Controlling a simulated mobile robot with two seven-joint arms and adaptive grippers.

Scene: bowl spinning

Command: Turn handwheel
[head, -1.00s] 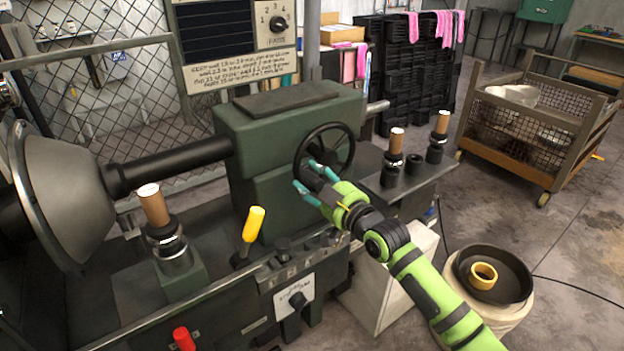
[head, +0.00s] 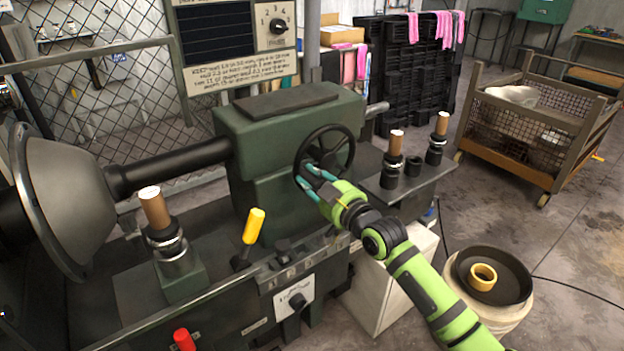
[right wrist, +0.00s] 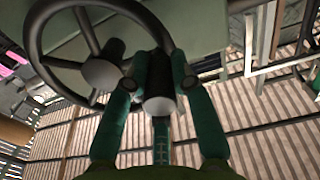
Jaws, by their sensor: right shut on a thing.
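The black handwheel (head: 326,128) is on the end of the green tailstock (head: 275,130) in the head view. My right gripper (head: 307,174) is at the wheel's lower left. In the right wrist view the handwheel (right wrist: 45,62) fills the upper left, with its hub and spokes showing. There my right gripper's teal fingers (right wrist: 158,85) are closed on the wheel's dark cylindrical handle (right wrist: 159,82), one on each side. The handle's pale end faces the wrist camera. My left gripper is not in view.
A yellow-knobbed lever (head: 253,225) and a red knob (head: 184,339) are on the machine's front. Wood-topped posts (head: 395,143) stand right of the wheel. A drum with a yellow ring (head: 483,275) is at lower right. A mesh cart (head: 520,130) is farther back.

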